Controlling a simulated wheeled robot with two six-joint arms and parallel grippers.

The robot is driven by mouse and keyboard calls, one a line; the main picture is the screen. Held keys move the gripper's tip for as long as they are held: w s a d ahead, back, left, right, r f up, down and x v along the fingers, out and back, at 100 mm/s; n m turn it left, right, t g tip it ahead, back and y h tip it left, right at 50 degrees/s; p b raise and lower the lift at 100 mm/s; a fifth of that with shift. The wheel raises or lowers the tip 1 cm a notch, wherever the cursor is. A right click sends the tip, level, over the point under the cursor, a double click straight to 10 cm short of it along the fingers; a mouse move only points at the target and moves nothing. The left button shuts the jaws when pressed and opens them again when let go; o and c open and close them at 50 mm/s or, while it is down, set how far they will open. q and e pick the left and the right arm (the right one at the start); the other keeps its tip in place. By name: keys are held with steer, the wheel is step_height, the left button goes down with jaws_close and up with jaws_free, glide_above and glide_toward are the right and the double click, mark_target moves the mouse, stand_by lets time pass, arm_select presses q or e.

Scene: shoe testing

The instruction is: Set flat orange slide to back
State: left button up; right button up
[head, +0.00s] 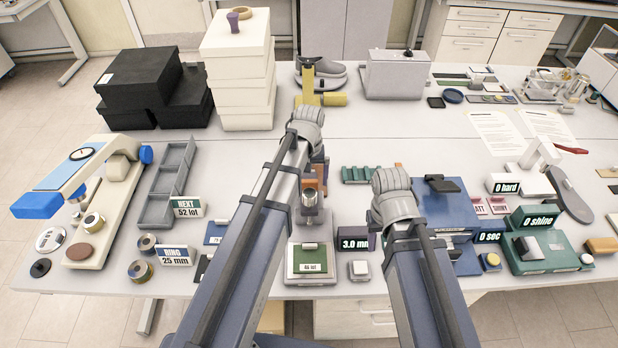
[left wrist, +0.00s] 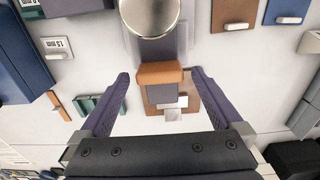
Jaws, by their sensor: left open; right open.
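An orange block (left wrist: 160,73), which looks like the slide, sits on a grey post over a brown base (left wrist: 185,103) in the left wrist view. In the head view its stand is partly hidden, with a bit of orange (head: 318,166) showing beside my left arm. My left gripper (left wrist: 160,77) is open, its two purple fingers one on each side of the orange block with gaps between. A silver cylinder (left wrist: 150,14) stands just beyond it. My right gripper (head: 396,206) is at the table's middle right; its fingers are hidden.
A green rack (head: 360,175) and a blue device (head: 440,195) are right of the stand. White boxes (head: 238,70) and black boxes (head: 140,75) stand at the back left.

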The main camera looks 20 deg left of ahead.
mark_target(309, 180)
arm_select(q)
step_height(309, 180, up, 7)
steer(key=p, duration=0.6)
arm_select(e)
step_height(309, 180, up, 7)
arm_select(q)
steer(key=shift+s+f, duration=0.1)
steer(key=shift+s, duration=0.05)
arm_select(e)
steer(key=shift+s, duration=0.15)
